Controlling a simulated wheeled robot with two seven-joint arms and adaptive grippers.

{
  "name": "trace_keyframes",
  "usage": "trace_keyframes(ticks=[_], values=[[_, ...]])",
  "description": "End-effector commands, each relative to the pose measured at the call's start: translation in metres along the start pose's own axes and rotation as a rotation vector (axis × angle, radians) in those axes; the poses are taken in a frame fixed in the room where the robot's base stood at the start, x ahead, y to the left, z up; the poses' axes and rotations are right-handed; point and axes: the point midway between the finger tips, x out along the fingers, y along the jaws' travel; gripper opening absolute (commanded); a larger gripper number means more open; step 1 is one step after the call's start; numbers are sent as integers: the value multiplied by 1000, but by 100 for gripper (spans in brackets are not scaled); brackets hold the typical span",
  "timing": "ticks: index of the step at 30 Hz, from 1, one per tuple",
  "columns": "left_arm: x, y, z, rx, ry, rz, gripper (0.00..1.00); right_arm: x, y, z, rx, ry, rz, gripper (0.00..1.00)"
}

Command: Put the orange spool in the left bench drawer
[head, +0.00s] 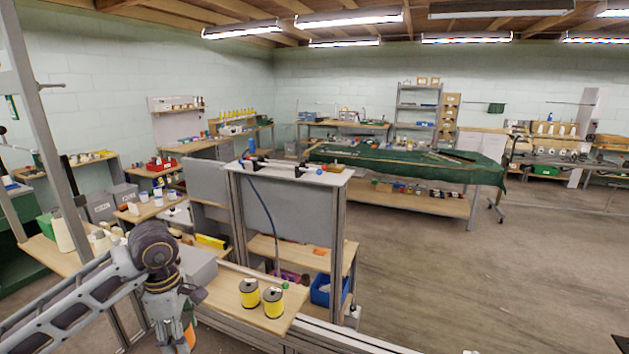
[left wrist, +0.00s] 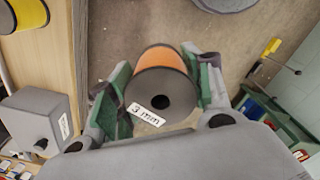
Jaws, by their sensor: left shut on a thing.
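The orange spool (left wrist: 162,82) has dark end discs and a "3 mm" tag. My left gripper (left wrist: 160,85) is shut on it, with green finger pads on either side. In the head view my left gripper (head: 180,318) points down beside the left end of the wooden bench top (head: 228,297), and only a bit of the orange spool (head: 190,335) shows. In the left wrist view the spool is clear of the bench edge, with floor behind it. I cannot make out the left bench drawer for certain. My right gripper is not in view.
Two yellow spools (head: 249,293) (head: 273,302) stand on the bench top. A grey box (head: 197,264) is behind my gripper; a grey box with a dark knob (left wrist: 38,125) shows in the left wrist view. A blue bin (head: 325,291) sits to the right. Open floor lies further right.

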Motion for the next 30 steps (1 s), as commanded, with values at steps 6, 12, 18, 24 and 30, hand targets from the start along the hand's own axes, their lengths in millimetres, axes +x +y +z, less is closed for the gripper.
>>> trace_keyframes(ticks=[6, 12, 18, 24, 30], values=[[0, 0, 0, 30, 0, 0, 21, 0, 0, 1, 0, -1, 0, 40], [0, 0, 0, 79, 0, 0, 21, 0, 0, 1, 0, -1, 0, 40], [0, 1, 1, 150, 0, 1, 21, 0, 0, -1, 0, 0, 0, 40], [-1, 2, 3, 262, 0, 1, 21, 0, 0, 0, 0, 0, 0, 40], [0, 6, 7, 423, 0, 0, 21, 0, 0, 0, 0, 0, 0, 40]])
